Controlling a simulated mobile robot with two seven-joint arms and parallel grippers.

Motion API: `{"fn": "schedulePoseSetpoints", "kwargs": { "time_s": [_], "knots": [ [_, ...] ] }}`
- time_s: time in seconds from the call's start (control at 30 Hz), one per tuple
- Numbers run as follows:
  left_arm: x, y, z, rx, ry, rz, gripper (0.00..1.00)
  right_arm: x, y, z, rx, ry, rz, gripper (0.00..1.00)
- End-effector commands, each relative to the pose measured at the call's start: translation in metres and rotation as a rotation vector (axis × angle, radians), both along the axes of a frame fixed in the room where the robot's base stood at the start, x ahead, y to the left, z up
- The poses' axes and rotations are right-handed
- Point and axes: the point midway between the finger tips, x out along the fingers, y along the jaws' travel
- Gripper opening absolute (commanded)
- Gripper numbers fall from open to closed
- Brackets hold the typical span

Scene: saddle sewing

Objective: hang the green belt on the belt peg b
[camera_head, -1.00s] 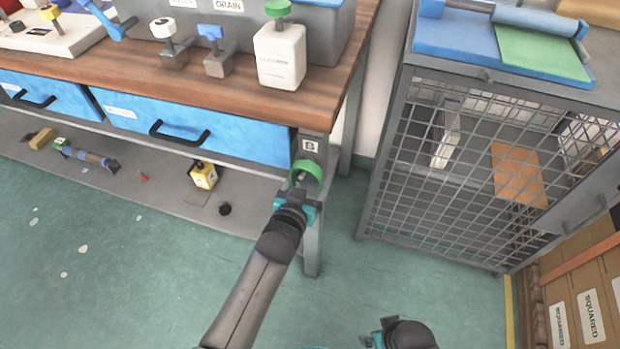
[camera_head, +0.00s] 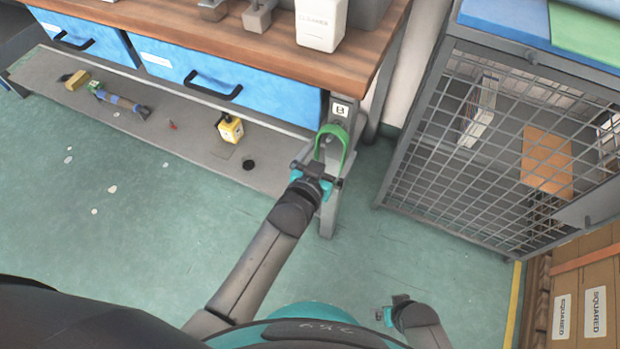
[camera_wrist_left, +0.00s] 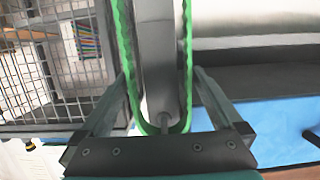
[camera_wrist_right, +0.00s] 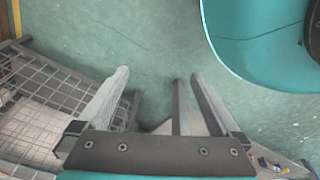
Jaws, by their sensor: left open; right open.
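The green belt (camera_head: 346,142) is a loop at the front of the bench's right leg, under the label B (camera_head: 341,110). Its top bend passes over the small grey peg (camera_wrist_left: 166,121), and its two sides hang down along the leg; the left wrist view shows this upside down, with the belt (camera_wrist_left: 187,60) around the peg. My left gripper (camera_head: 318,170) is open just below and in front of the belt's bend, with its fingers outside the belt's two sides. The belt's lower end is hidden behind the gripper. My right gripper (camera_head: 386,315) is open and empty, low over the floor.
The wooden bench (camera_head: 200,40) has blue drawers (camera_head: 230,80) left of the leg. A lower shelf (camera_head: 190,135) holds a yellow box (camera_head: 230,128) and tools. A mesh cabinet (camera_head: 490,140) and cartons (camera_head: 580,300) stand at the right.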

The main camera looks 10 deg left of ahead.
Motion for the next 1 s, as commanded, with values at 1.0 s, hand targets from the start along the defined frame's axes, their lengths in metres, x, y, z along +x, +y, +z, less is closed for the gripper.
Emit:
{"fn": "schedulePoseSetpoints", "kwargs": {
  "time_s": [1.0],
  "knots": [
    [-0.101, 0.033, 0.031, 0.000, 0.000, 0.000, 1.00, -0.072, -0.050, -0.026, -0.043, 0.009, 0.001, 1.00]
  ]
}}
